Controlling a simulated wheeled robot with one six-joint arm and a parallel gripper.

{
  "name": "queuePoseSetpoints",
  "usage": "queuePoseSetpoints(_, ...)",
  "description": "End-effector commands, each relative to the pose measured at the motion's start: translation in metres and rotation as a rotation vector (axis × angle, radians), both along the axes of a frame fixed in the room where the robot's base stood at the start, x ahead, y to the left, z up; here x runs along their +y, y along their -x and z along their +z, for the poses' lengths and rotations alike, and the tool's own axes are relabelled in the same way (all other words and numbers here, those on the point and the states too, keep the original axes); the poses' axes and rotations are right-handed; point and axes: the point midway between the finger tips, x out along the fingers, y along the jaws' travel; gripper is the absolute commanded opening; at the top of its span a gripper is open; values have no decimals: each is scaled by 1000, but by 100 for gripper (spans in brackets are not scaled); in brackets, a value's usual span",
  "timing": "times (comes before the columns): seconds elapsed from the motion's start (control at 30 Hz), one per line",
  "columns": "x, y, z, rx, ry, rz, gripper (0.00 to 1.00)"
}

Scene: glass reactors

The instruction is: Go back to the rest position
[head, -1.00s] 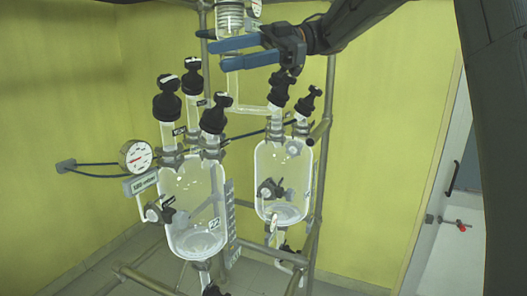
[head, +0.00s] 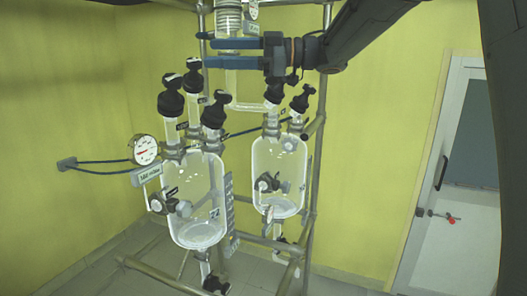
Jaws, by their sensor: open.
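My gripper (head: 205,53) is at the top of the picture, with its two blue fingers spread apart and pointing left. Nothing shows between them. The fingers are above the black-capped necks of the left glass reactor (head: 195,190) and in front of the upper glass column (head: 228,20). The wrist sits above the right glass reactor (head: 279,165) and overlaps the top of its necks. I cannot tell whether it touches the column or the frame.
A metal pipe frame (head: 314,200) holds the reactors. A round gauge (head: 145,149) with dark cables stands at left. Yellow walls (head: 385,150) close the space behind. A white door (head: 465,190) with a dark window is at right. Grey floor tiles show below.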

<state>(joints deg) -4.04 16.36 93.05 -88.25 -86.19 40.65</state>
Motion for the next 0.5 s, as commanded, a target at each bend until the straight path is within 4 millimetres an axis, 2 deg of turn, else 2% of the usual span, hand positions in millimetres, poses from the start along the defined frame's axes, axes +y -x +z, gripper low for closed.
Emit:
queuePoseSetpoints(0.17,-19,-48,-12,31,-70,-290,57)
queuePoseSetpoints(0.27,-48,-82,-34,83,-91,-529,57)
queuePoseSetpoints(0.37,-93,-108,-74,172,-73,-790,57)
queuePoseSetpoints(0.4,-112,-114,-93,216,-55,-886,57)
queuePoseSetpoints(0.47,-140,-116,-124,285,-21,-1015,57)
queuePoseSetpoints(0.5,-158,-114,-145,334,7,-1093,57)
